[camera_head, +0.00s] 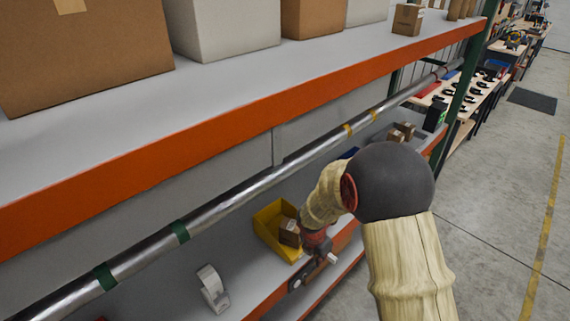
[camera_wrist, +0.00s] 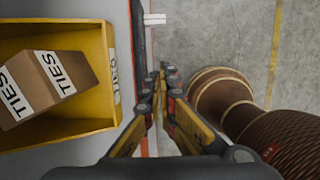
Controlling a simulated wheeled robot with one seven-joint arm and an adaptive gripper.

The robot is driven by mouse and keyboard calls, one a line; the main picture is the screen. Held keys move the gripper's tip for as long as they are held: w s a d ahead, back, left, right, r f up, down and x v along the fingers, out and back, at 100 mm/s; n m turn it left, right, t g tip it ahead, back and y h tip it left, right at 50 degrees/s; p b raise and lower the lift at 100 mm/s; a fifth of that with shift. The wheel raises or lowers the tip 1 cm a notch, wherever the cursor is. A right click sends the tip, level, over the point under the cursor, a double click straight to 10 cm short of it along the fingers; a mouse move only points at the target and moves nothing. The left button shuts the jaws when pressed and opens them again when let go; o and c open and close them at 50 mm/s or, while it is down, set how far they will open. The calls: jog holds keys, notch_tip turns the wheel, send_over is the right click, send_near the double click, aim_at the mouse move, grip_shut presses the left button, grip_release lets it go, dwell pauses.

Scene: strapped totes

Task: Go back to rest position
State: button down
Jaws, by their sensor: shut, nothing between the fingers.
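My gripper (camera_wrist: 160,75) is shut and empty in the wrist view. It hangs over the shelf's front edge, with the floor beyond, to the right of a yellow bin (camera_wrist: 108,75). A brown box labelled "TIES" (camera_wrist: 72,70) lies tilted inside the bin. In the head view the yellow bin (camera_head: 266,222) stands on the lower shelf, with the brown box (camera_head: 288,236) in it. My arm reaches down across the right of the head view to the shelf edge beside the bin. My fingers are hard to make out there.
A metal pipe (camera_head: 245,195) runs along the rack above the lower shelf. The upper shelf's orange beam (camera_head: 150,172) is left of my arm. A white object (camera_head: 212,287) stands on the lower shelf. Open concrete floor (camera_head: 500,210) lies to the right.

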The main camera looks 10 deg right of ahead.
jog(key=s+a+r+m+t+y+b, duration=0.1)
jog(key=s+r+m+t+b, duration=0.3)
jog(key=s+r+m, duration=2.1)
jog(key=s+r+y+b, duration=0.1)
jog(key=b, duration=0.2)
jog(key=shift+s+a, duration=0.15)
jog(key=shift+a, duration=0.15)
jog(key=shift+a, duration=0.15)
dwell(1.2)
